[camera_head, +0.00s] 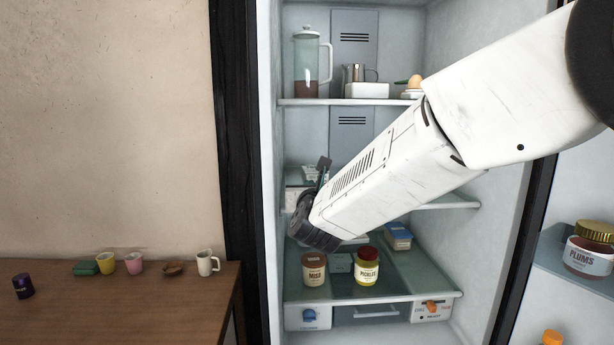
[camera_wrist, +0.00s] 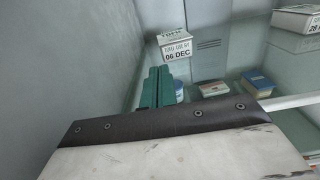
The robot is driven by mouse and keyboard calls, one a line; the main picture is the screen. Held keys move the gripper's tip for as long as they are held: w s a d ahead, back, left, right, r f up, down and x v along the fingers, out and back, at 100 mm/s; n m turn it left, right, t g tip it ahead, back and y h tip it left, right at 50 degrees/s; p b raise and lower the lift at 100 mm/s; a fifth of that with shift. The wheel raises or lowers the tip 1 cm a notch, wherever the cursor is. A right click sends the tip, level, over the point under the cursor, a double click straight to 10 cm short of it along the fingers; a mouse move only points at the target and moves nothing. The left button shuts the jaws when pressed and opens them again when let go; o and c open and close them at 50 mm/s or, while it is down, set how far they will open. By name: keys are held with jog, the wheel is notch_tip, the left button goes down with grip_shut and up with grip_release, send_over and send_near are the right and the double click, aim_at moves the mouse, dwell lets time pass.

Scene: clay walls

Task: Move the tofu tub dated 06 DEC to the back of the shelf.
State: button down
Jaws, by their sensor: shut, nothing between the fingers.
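The tofu tub dated 06 DEC (camera_wrist: 176,47) is a pale, boxy tub with its label facing the wrist camera. It shows just beyond the fingertips and slightly to their right in the wrist view. My gripper (camera_wrist: 155,73) has its teal fingers together, with nothing between them. In the head view my gripper (camera_head: 323,166) is at the left of the middle shelf (camera_head: 458,202). A pale boxy thing (camera_head: 297,178) shows there beside the fingers, but its date cannot be read. My arm hides much of that shelf.
Another dated tub (camera_wrist: 298,20) is at the right in the wrist view. The lower shelf holds a miso jar (camera_head: 314,272), a pickles jar (camera_head: 366,268) and a blue-topped box (camera_head: 398,236). A jug (camera_head: 307,62) stands above. The fridge's left wall (camera_wrist: 85,60) is close.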

aim_at(306, 175)
jog(key=w, duration=1.1)
jog(key=shift+w, duration=0.15)
jog(key=shift+a, duration=0.1)
